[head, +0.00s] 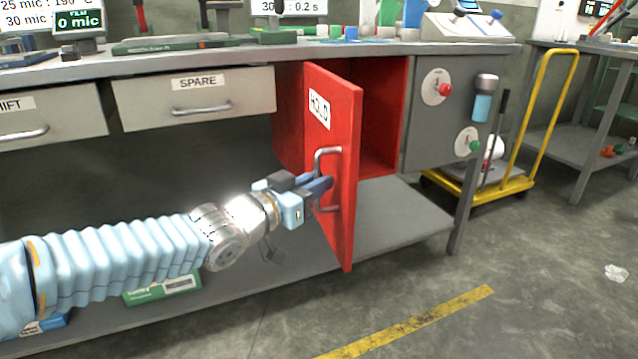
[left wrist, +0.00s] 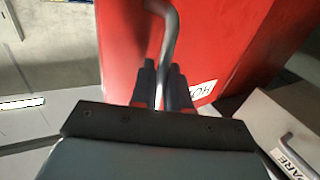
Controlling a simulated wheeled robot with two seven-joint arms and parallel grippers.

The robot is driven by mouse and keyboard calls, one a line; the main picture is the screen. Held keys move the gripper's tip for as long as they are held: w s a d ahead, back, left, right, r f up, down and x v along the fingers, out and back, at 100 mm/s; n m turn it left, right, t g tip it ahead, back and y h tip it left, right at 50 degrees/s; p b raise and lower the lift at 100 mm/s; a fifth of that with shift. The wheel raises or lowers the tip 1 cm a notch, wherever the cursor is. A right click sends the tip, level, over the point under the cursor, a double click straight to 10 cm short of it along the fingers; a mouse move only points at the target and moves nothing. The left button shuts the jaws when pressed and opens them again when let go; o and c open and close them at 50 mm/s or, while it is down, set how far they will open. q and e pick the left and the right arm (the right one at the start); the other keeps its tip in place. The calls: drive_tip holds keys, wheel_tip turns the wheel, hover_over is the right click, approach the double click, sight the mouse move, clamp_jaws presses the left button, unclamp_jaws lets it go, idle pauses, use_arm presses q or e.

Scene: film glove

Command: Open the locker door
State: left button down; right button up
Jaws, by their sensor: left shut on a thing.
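The red locker door (head: 343,130) with a HOLD label stands swung out from the red locker (head: 383,110) under the workbench, and part of the empty-looking inside shows. A grey bar handle (head: 328,153) is on the door's outer face. My left gripper (head: 326,188) is shut on this handle, with its blue fingers at the bar. In the left wrist view the dark fingers (left wrist: 163,85) close around the handle (left wrist: 170,40), in front of the red door (left wrist: 225,40). My right gripper is in neither view.
The SPARE drawer (head: 200,98) is shut, left of the locker. A grey panel (head: 425,140) with red and green buttons is on the right. A lower shelf (head: 400,215) lies beneath the door. A yellow trolley (head: 540,100) stands at right. Floor in front is clear.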

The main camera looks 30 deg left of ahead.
use_arm(q)
drive_tip(key=shift+s+a+r, duration=0.15)
drive_tip(key=shift+a, duration=0.65)
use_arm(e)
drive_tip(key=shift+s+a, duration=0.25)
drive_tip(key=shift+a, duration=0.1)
use_arm(q)
drive_tip(key=c, duration=1.3)
unclamp_jaws()
drive_tip(key=shift+d, duration=0.2)
drive_tip(key=shift+p+v, duration=1.9)
drive_tip(key=shift+v, duration=4.95)
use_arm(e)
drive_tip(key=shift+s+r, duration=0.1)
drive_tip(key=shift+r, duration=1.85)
